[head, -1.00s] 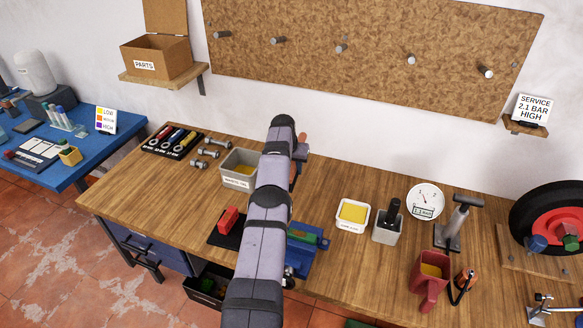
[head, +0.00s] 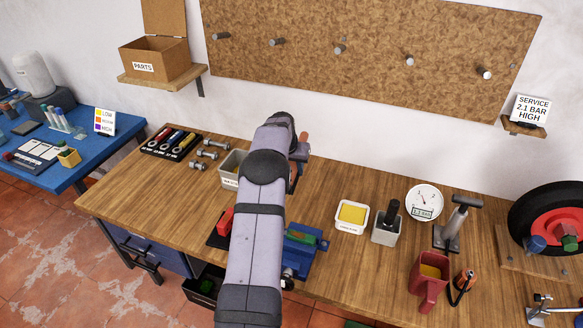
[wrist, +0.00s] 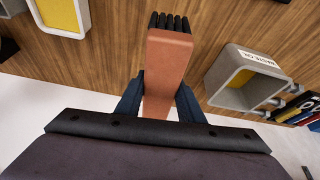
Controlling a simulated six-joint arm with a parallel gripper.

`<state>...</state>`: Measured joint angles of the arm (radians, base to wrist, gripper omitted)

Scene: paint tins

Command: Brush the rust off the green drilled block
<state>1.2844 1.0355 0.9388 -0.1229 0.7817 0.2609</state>
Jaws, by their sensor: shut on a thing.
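The green drilled block (head: 303,236) sits in a blue vise (head: 301,260) near the front edge of the bench, partly hidden behind my arm in the head view. Rust on it is too small to tell. My gripper (wrist: 160,102) is shut on the brush (wrist: 168,62), which has an orange-brown handle and black bristles pointing away from the jaws. In the head view a bit of the brush handle (head: 304,137) shows beside the end of my arm, behind and above the vise. The brush is apart from the block.
A grey waste-oil bin (wrist: 230,76) stands near the brush. A red block (head: 226,221) lies left of my arm. A tray with a yellow inside (head: 352,216), a grey holder (head: 386,234) and a red mug (head: 428,282) stand right. The bench's back left is partly clear.

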